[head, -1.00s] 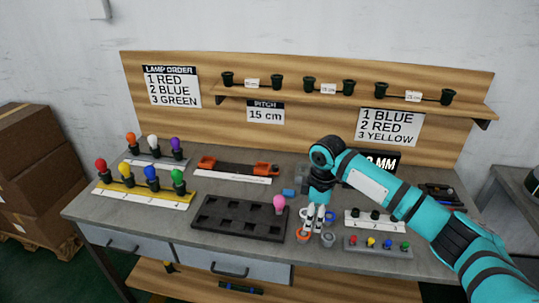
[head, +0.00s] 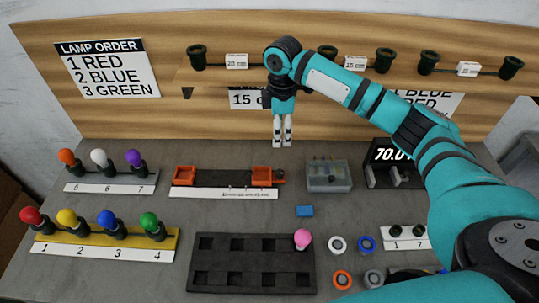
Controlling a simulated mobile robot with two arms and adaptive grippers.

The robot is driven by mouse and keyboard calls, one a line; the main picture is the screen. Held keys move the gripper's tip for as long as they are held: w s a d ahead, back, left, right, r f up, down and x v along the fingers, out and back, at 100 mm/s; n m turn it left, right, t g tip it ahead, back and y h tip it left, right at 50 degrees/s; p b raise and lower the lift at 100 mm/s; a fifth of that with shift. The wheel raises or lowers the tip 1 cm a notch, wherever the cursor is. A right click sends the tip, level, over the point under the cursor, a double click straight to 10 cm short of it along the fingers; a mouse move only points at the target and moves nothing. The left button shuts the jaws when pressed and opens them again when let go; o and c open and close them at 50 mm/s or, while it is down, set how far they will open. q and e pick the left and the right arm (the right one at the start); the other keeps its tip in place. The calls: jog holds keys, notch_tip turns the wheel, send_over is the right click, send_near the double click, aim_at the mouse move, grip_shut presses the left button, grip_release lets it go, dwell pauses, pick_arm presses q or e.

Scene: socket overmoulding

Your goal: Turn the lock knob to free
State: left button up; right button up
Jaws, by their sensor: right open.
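The rail fixture (head: 222,179) lies on the bench with a white scale strip (head: 224,193) along its front edge. It has an orange block at its left end (head: 185,175) and another at its right (head: 262,174). A small dark and orange part at the right end (head: 280,176) may be the lock knob; it is too small to tell which way it is turned. My right gripper (head: 282,143) points down, open and empty, behind and above the right orange block, apart from it. My left gripper is out of view.
A grey clear-lidded box (head: 328,176) and a display reading 70.0 (head: 390,160) stand right of the fixture. A wooden board rises behind.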

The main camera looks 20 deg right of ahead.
send_near(279, 172)
notch_tip(279, 172, down, 9)
jog(key=shift+f+p, duration=0.15)
jog(key=shift+p, duration=0.65)
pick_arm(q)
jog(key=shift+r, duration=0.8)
pick_arm(e)
jog(key=c, duration=1)
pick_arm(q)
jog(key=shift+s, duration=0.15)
pick_arm(e)
grip_shut()
